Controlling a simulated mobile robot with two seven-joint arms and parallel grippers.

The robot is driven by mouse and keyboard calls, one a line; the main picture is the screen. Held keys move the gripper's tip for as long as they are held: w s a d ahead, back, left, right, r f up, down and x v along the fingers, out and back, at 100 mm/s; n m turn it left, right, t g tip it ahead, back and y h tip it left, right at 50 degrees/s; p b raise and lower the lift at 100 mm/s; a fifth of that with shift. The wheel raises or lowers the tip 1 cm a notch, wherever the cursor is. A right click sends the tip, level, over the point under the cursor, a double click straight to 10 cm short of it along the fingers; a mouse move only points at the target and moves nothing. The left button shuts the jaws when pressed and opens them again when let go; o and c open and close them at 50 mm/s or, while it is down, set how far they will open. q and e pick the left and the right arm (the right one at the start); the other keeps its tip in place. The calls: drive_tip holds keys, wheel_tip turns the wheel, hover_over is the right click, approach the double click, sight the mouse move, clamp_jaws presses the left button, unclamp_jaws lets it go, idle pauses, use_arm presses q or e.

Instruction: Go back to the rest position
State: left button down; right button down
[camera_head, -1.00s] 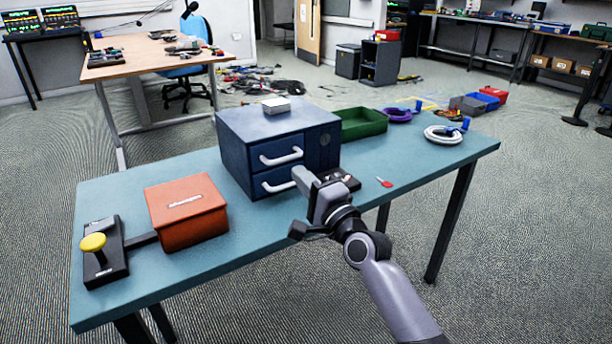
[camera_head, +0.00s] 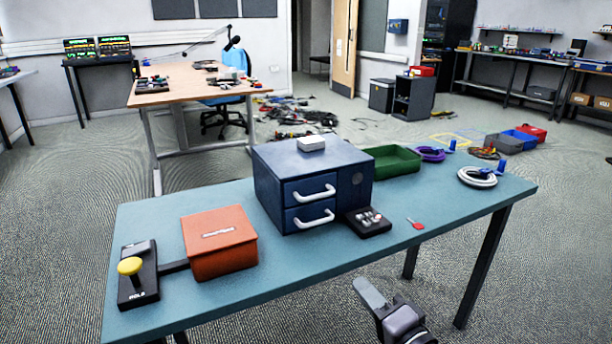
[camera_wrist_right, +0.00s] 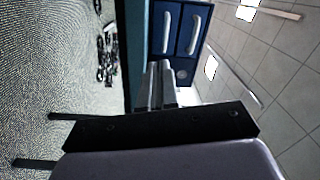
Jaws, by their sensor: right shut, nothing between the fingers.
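My right gripper (camera_head: 369,293) is low in the head view, in front of the table's front edge and apart from everything on it. It is shut and empty; its fingers also show in the right wrist view (camera_wrist_right: 158,85). The blue drawer cabinet (camera_head: 272,190) stands on the teal table (camera_head: 330,255) with both drawers closed. It also shows beyond the fingers in the right wrist view (camera_wrist_right: 184,50). My left gripper does not show in the head view.
On the table are an orange box (camera_head: 218,243), a yellow-knobbed black device (camera_head: 131,268), a small black panel (camera_head: 367,223), a red key-like item (camera_head: 415,224), a green tray (camera_head: 392,160), a purple coil (camera_head: 431,153) and a white coil (camera_head: 477,177). Clear floor lies in front.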

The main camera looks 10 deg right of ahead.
drive_tip(key=s+d+f+n+g+h, duration=0.25)
drive_tip(key=s+f+n, duration=0.35)
drive_tip(key=s+f, duration=0.3)
drive_tip(key=s+d+f+n+g+h, duration=0.1)
drive_tip(key=s+f+n+g, duration=0.4)
drive_tip(key=s+f, duration=0.45)
wheel_tip(320, 180, up, 16)
drive_tip(key=s+d+n+p, duration=0.1)
drive_tip(key=s+n+p, duration=0.1)
drive_tip(key=p, duration=1.7)
drive_tip(key=shift+d+t+h, duration=0.25)
drive_tip(key=shift+t+h, duration=0.1)
drive_tip(key=shift+h, duration=0.1)
drive_tip(key=shift+w+f, duration=0.1)
drive_tip(key=shift+f, duration=0.05)
